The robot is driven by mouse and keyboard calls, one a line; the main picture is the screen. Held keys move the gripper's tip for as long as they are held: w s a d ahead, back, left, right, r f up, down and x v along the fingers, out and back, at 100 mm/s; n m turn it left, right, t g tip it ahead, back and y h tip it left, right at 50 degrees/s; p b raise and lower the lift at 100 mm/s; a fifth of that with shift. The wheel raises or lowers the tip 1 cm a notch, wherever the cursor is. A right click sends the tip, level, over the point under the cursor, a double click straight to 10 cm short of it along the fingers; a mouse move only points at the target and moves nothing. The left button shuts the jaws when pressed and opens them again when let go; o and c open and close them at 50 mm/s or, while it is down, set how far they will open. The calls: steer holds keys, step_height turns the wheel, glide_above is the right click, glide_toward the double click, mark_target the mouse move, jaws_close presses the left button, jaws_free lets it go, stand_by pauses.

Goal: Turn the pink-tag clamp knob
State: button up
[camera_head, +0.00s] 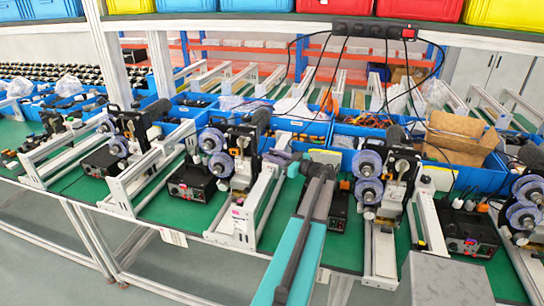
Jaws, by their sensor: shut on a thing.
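My gripper (274,157) is at the right side of the second coder machine from the left (243,150). It is shut on a small part there, which I take to be the clamp knob; the jaws and the machine's parts hide it. A pink tag (237,211) shows on the front of the white rail frame (228,228) below that machine. Whether the knob has turned cannot be told at this size.
Similar coder machines stand left (131,128) and right (392,172) along the green bench (278,227). Black control boxes (192,181) sit between white rails. Blue bins (305,124) line the back. A shelf with coloured crates (420,8) hangs above. A grey box (445,280) stands front right.

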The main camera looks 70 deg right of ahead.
stand_by(0.8)
steer(key=o, duration=1)
steer(key=shift+o, duration=0.2)
steer(key=shift+s, duration=0.15)
steer(key=b+v, duration=0.3)
steer(key=v, duration=0.4)
steer(key=shift+s+a, duration=0.1)
steer(key=shift+s, duration=0.05)
